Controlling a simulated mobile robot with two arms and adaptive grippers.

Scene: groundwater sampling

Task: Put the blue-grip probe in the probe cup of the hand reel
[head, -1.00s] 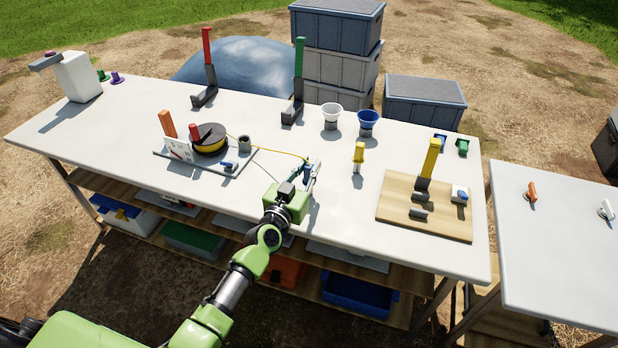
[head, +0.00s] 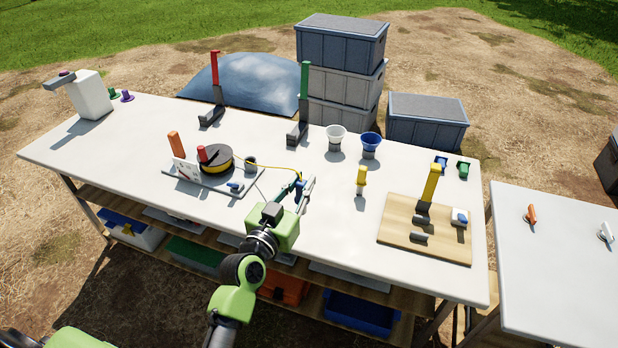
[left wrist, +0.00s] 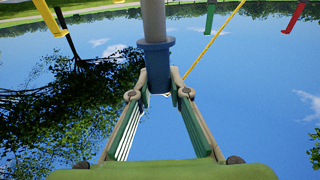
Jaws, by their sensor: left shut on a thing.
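My left gripper (head: 303,191) is shut on the blue-grip probe (head: 298,188), above the front middle of the white table. In the left wrist view the probe's blue grip (left wrist: 157,68) sits between the fingertips (left wrist: 159,94), with its grey rod running out of the top of that picture. The hand reel (head: 215,161), with a black and yellow drum, stands on a grey plate to the left of the gripper. Its grey probe cup (head: 250,164) is at the plate's right side, left of the probe and apart from it. A yellow cable (head: 262,163) runs from reel to probe.
A yellow-topped probe (head: 361,178) stands right of the gripper. A wooden board (head: 400,232) with a yellow-handled post is farther right. White (head: 336,136) and blue (head: 371,142) funnels and red- (head: 215,75) and green-handled (head: 304,85) posts stand behind. The table front between is bare.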

